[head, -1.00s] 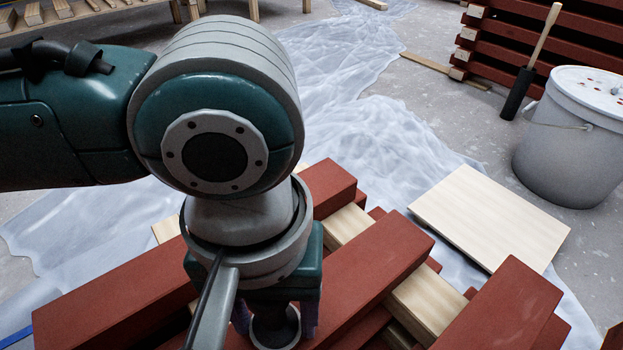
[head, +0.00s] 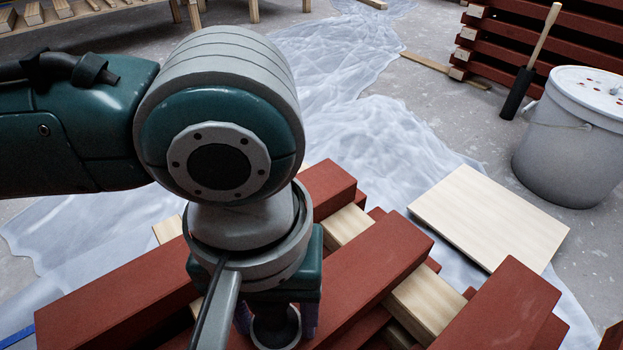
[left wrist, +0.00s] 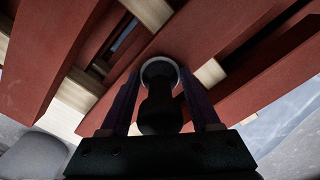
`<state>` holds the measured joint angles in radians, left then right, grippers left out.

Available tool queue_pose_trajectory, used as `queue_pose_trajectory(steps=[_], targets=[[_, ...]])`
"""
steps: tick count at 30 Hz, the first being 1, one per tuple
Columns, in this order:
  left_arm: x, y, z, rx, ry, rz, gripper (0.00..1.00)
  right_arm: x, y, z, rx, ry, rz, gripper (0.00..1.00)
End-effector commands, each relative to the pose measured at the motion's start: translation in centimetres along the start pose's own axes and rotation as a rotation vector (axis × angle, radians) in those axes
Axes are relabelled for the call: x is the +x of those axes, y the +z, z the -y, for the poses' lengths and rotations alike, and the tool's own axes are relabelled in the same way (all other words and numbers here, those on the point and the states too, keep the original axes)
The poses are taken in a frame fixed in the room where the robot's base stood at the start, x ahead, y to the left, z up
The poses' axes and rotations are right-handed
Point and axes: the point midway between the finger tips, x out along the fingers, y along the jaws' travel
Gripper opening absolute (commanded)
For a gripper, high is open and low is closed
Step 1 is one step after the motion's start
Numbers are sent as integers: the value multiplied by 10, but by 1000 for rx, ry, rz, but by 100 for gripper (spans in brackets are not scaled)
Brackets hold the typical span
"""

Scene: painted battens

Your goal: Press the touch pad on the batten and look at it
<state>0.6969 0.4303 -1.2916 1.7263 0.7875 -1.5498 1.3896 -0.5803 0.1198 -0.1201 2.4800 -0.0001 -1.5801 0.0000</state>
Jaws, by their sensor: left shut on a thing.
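My left gripper (head: 276,322) is over the stack of red battens, pointing down. Its purple fingers are shut on the dark handle of the touch pad (head: 276,332). In the left wrist view the gripper (left wrist: 160,105) has the dark handle between its fingers, and the touch pad's pale round rim (left wrist: 159,66) shows beyond it against a red batten (left wrist: 215,35). I cannot tell whether the pad touches the batten. The pad's underside is hidden. A red batten (head: 365,275) lies just right of the gripper in the head view. My right gripper is not in view.
Pale wooden spacers (head: 425,300) separate the battens. A pale board (head: 490,215) lies on plastic sheeting (head: 395,135) at the right. A white bucket (head: 570,145) stands behind it. Another red batten stack (head: 560,40) is at the back right.

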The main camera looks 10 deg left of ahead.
Motion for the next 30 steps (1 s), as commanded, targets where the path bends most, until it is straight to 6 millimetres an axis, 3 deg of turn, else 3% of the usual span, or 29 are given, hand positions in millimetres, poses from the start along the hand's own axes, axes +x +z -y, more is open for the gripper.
queue_pose_trajectory(steps=[30], targets=[[2, 0, 1, -1, -3, 1, 23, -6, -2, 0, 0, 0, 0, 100]])
